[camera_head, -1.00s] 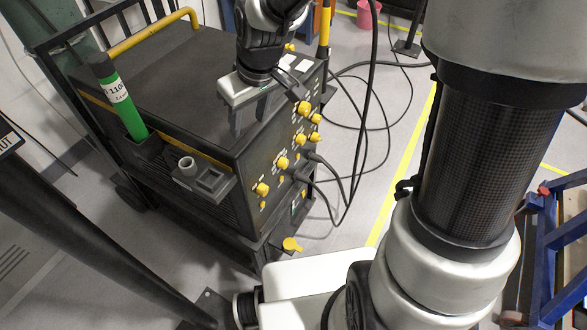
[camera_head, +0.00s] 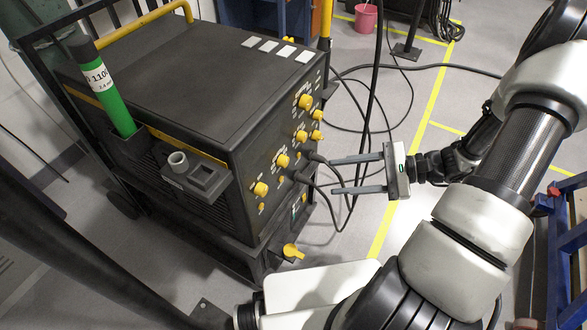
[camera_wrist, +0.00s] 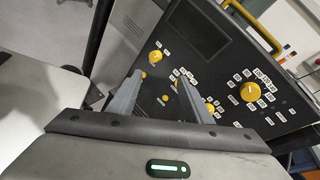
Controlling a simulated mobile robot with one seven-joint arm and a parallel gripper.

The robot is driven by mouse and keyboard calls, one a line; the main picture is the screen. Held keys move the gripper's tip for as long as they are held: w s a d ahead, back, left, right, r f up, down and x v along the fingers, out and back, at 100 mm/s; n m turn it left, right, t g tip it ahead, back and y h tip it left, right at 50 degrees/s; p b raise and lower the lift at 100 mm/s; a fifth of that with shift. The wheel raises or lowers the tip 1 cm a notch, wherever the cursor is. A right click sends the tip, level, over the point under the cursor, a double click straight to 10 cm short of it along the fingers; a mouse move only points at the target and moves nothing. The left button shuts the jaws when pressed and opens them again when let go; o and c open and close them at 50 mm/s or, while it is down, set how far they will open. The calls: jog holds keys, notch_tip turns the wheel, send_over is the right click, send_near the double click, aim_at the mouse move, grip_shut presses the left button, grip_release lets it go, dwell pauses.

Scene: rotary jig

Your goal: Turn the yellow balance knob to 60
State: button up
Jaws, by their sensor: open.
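The dark machine's front panel (camera_head: 273,140) carries several yellow knobs, among them an upper one (camera_head: 306,101), a middle one (camera_head: 282,160) and a lower left one (camera_head: 260,189). Their labels are too small to read, so I cannot tell which is the balance knob or its setting. My gripper (camera_head: 333,176) is open and empty, off the panel's right side, its fingers pointing at the panel. In the wrist view my gripper (camera_wrist: 160,75) points at the panel, with a large knob (camera_wrist: 250,91) at right and another knob (camera_wrist: 155,56) beyond the fingertips.
Black cables plug into the panel's lower right and hang near my fingers (camera_head: 343,185). A green cylinder (camera_head: 115,103) stands at the machine's left side beside a grey holder (camera_head: 195,176). A yellow lever (camera_head: 292,251) sticks out low. A blue frame (camera_head: 560,240) stands at far right.

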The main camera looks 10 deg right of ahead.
jog(key=d+f+m+t+b, duration=0.1)
jog(key=d+f+m+t, duration=0.3)
jog(key=f+m+t, duration=0.25)
jog(key=b, duration=0.2)
send_near(287, 163)
jog(key=shift+y, duration=0.3)
jog(key=x, duration=0.8)
jog(key=shift+d+f, duration=0.1)
jog(key=c, duration=1.1)
